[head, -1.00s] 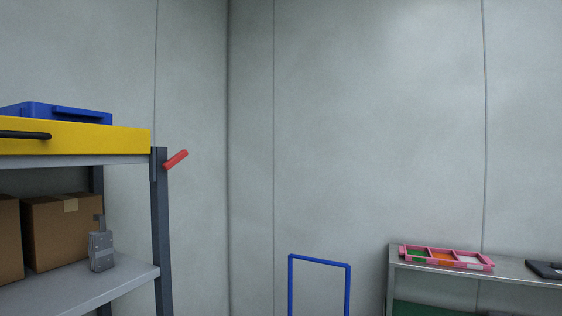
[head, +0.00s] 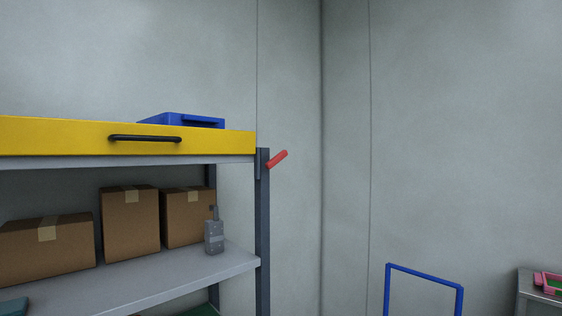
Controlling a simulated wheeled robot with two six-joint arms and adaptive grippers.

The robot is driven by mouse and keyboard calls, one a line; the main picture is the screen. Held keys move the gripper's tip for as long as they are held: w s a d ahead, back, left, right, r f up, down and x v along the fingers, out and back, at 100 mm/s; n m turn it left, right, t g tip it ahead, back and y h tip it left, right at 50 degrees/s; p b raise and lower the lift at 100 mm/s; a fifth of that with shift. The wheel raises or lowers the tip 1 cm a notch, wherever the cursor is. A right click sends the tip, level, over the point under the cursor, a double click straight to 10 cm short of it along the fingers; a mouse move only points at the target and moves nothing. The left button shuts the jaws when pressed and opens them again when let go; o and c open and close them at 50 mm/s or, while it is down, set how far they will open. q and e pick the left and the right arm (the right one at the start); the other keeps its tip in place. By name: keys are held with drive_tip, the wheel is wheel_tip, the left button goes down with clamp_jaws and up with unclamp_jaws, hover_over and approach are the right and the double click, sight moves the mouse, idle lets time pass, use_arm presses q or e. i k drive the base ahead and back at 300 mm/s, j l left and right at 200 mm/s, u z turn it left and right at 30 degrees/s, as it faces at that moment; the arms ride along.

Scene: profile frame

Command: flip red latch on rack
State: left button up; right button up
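The red latch (head: 278,158) is a short red lever on the front right post of the rack (head: 263,230). It slants up and to the right, away from the post, just below the level of the yellow drawer. Nothing touches it. Neither of my grippers shows in the head view.
A yellow drawer (head: 60,137) with a black handle tops the rack, with a blue case (head: 182,120) on it. Cardboard boxes (head: 130,222) and a grey handheld device (head: 214,236) stand on the shelf (head: 180,279). A blue frame (head: 424,275) and a metal table (head: 524,290) are right.

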sight(273, 162)
drive_tip(key=u, duration=1.85)
drive_tip(key=k+l, duration=0.1)
drive_tip(key=l, duration=0.4)
drive_tip(key=k+l, duration=0.1)
drive_tip(key=l, duration=0.4)
drive_tip(key=k+l, duration=0.15)
drive_tip(key=l, duration=0.35)
drive_tip(key=k+l, duration=0.1)
drive_tip(key=l, duration=0.4)
